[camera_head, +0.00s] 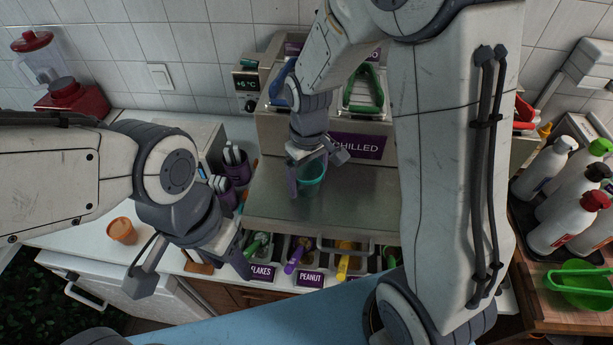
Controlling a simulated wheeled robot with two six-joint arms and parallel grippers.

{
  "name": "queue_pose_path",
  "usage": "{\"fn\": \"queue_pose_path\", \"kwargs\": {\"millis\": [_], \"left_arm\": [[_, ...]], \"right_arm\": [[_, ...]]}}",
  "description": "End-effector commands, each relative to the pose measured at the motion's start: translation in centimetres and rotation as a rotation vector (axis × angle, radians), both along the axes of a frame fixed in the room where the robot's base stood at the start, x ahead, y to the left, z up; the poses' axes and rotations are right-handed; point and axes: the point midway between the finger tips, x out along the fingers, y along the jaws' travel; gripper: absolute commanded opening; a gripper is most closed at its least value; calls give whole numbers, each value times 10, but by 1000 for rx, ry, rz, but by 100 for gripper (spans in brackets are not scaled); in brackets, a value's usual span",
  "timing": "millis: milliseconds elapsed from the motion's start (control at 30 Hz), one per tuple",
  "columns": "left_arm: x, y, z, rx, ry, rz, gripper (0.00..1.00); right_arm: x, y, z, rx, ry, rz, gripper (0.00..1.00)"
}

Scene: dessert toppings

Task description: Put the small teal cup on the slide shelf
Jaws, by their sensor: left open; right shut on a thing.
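The small teal cup (312,180) is in front of the unit labelled CHILLED, over the steel shelf (360,205). My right gripper (312,168) comes down from above and is shut on the cup's rim area. The cup looks upright. I cannot tell whether its base touches the steel. My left gripper (192,268) is open and empty, over the front of the white counter, left of the topping bins. My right arm hides part of the shelf's right side.
Topping bins with coloured handles, labelled FLAKES (262,272) and PEANUT (309,279), line the shelf's front. An orange cup (122,231) stands on the counter at left. Purple holders (237,170) stand left of the shelf. White bottles (545,165) stand at right, near a green bowl (580,285).

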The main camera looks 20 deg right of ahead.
Motion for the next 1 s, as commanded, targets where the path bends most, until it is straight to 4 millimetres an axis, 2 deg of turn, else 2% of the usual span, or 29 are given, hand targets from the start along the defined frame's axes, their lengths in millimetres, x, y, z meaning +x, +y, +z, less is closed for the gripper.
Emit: {"fn": "queue_pose_path", "kwargs": {"millis": [167, 200, 233, 467, 600, 767, 1000], "left_arm": [[0, 0, -3, 0, 0, 0, 50], [0, 0, -3, 0, 0, 1, 50], [0, 0, -2, 0, 0, 1, 50], [0, 0, -2, 0, 0, 1, 50], [0, 0, -2, 0, 0, 0, 50], [0, 0, -7, 0, 0, 1, 50], [0, 0, -14, 0, 0, 2, 50]], "right_arm": [[0, 0, -3, 0, 0, 0, 33], [0, 0, -4, 0, 0, 0, 89], [0, 0, -3, 0, 0, 0, 100], [0, 0, -2, 0, 0, 0, 100], [1, 0, 6, 0, -3, 0, 100], [1, 0, 34, 1, -8, 0, 100], [2, 0, 86, 1, -7, 0, 100]]}}
